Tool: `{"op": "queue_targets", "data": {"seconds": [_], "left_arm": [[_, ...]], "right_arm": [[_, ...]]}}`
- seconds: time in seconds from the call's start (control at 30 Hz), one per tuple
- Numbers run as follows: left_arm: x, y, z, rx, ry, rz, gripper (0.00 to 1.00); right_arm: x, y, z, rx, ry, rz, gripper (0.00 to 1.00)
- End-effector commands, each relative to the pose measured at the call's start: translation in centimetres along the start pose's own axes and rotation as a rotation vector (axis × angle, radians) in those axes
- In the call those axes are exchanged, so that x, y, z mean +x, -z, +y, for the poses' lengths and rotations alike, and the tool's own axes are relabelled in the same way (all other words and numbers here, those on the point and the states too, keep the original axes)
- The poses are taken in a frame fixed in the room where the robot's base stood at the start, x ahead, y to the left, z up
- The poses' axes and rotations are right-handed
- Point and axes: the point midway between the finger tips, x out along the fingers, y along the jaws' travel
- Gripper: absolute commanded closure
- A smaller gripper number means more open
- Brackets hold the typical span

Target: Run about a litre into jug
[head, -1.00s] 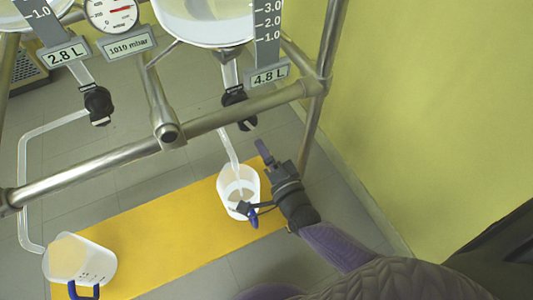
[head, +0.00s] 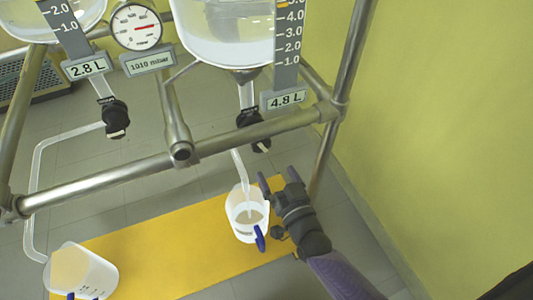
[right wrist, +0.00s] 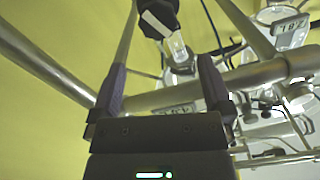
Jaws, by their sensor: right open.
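A clear jug (head: 240,224) with a blue handle (head: 260,239) stands under the right glass reactor (head: 225,45), whose label (head: 287,99) reads 4.8 L. The reactor's black outlet valve (head: 254,131) has a clear tube (head: 240,168) leading down into the jug's mouth. I cannot tell whether liquid is running or how much is in the jug. My right gripper (head: 279,180) is open and empty, right of the jug and apart from its handle in the picture. In the right wrist view, my fingers (right wrist: 163,75) stand wide apart, with a black valve part (right wrist: 158,18) above them.
A left reactor, labelled 2.8 L (head: 86,67), has its own black valve (head: 115,118) and tube to a second jug (head: 95,272). Both jugs stand on a yellow mat (head: 165,250). A steel rail (head: 110,178) crosses before the valves. A gauge (head: 137,27) hangs between the reactors.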

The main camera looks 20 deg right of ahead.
Motion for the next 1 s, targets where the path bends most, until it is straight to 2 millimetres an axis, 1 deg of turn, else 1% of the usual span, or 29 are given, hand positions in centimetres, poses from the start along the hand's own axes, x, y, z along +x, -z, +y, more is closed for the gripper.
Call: {"op": "queue_targets", "data": {"seconds": [0.03,0.1,0.13,0.17,0.23,0.4,0.5,0.6,0.7,0.93,0.97,1.0], "left_arm": [[0.2,-0.1,0.1,0.0,-0.001,-0.004,0.41],[0.4,-0.3,0.1,0.001,-0.002,-0.008,0.41],[0.5,-0.4,0.1,0.001,-0.002,-0.01,0.41],[0.7,-0.5,0.2,0.001,-0.003,-0.013,0.41],[1.5,-0.7,0.3,0.002,-0.005,-0.021,0.41],[3.4,-0.9,0.5,0.003,-0.009,-0.04,0.41],[4.1,-0.9,0.6,0.004,-0.01,-0.044,0.41],[4.5,-0.8,0.6,0.004,-0.01,-0.045,0.41],[4.6,-0.5,0.5,0.003,-0.009,-0.04,0.41],[4.5,-0.1,0.4,0.003,-0.008,-0.035,0.41],[4.5,-0.1,0.4,0.003,-0.008,-0.035,0.41],[4.5,-0.1,0.4,0.003,-0.008,-0.035,0.41]], "right_arm": [[0.0,-0.1,0.1,-0.106,-0.003,-0.001,0.0],[0.2,-0.1,0.2,-0.207,-0.005,-0.002,0.0],[0.5,-0.1,0.2,-0.225,-0.005,-0.002,0.0],[0.9,-0.2,0.2,-0.234,-0.005,-0.002,0.0],[2.3,-0.4,0.3,-0.233,-0.004,-0.001,0.0],[6.5,-0.6,0.4,-0.23,-0.005,-0.003,0.0],[8.2,-0.5,0.3,-0.23,-0.005,-0.004,0.0],[9.3,-0.3,0.3,-0.229,-0.004,-0.004,0.0],[9.8,-0.1,0.2,-0.229,-0.004,-0.004,0.0],[9.9,0.1,0.2,-0.229,-0.004,-0.003,0.0],[9.9,0.1,0.2,-0.229,-0.004,-0.003,0.04],[9.9,0.1,0.2,-0.228,-0.004,-0.003,0.13]]}}
